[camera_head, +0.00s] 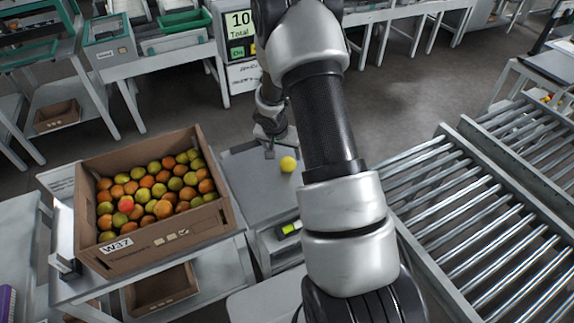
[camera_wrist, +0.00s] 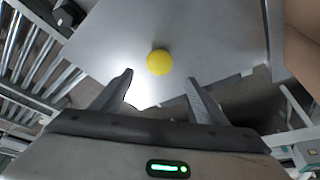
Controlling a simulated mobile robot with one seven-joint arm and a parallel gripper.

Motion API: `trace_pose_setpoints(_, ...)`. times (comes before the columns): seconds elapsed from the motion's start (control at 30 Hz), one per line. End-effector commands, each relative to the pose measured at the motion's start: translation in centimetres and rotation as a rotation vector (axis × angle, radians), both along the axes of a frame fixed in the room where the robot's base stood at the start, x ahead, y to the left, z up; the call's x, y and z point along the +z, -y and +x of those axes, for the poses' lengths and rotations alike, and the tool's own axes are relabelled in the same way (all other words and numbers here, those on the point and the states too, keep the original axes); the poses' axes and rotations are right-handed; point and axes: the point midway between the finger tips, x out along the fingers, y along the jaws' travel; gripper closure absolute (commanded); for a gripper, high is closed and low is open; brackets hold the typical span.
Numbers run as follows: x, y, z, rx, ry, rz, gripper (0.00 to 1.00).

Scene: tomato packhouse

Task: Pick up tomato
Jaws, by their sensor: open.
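A round yellow tomato (camera_head: 288,164) rests alone on a grey flat-topped stand (camera_head: 240,176) in the head view. It also shows in the wrist view (camera_wrist: 159,62), a little beyond the fingertips and roughly centred between them. The fingers do not appear to touch the tomato.
A cardboard box (camera_head: 165,245) full of red, orange and green-yellow tomatoes stands left of the grey stand. A roller conveyor (camera_head: 470,215) lies to the right. A display reading "10 Total" (camera_head: 238,22) and benches stand behind. The stand's top around the tomato is clear.

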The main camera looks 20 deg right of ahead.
Motion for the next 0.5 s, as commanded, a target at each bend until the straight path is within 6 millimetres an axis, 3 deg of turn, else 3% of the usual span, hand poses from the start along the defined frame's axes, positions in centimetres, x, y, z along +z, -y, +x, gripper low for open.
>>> trace_pose_setpoints(0.1,-2.2,0.6,0.6,-0.001,-0.002,-0.001,0.32)
trace_pose_setpoints(0.37,-3.9,1.1,1.1,0.0,-0.001,-0.001,0.32)
trace_pose_setpoints(0.5,-5.8,1.6,1.4,-0.001,-0.003,0.0,0.32)
